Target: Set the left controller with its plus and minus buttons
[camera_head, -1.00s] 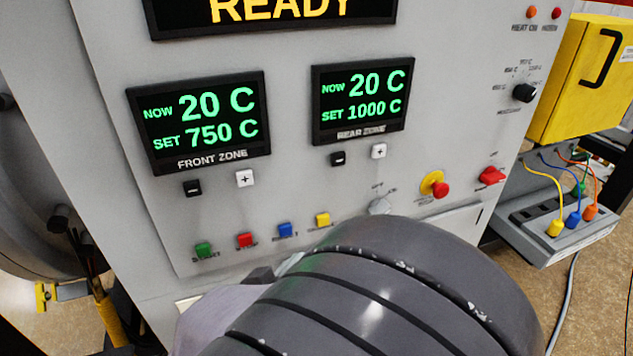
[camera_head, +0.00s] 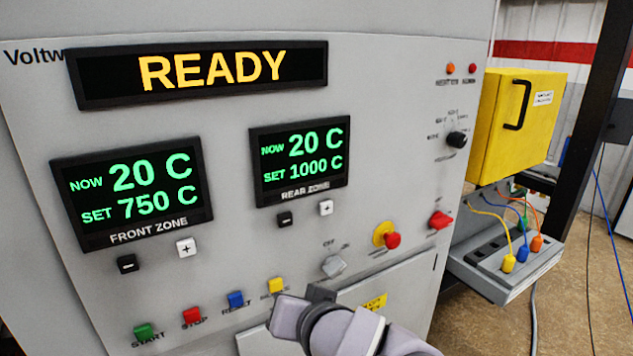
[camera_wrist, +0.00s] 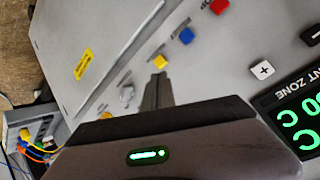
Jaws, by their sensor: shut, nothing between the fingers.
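The left controller (camera_head: 135,190), labelled FRONT ZONE, reads NOW 20 C and SET 750 C in green. Its black minus button (camera_head: 127,264) and white plus button (camera_head: 186,247) sit below the display. In the wrist view the plus button (camera_wrist: 262,70) is right of my fingers, with the minus button (camera_wrist: 311,37) at the right edge and part of the display (camera_wrist: 300,115) below. My gripper (camera_wrist: 158,78) is shut and empty, its tips appearing close to the yellow button (camera_wrist: 160,61); contact cannot be told. In the head view my arm partly hides the lower panel.
The right controller (camera_head: 300,160) reads SET 1000 C, with its own minus and plus buttons. READY shows on the top display (camera_head: 200,72). Green, red and blue buttons line the lower panel. A red emergency knob (camera_head: 392,240) and grey switch (camera_head: 334,266) protrude at right.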

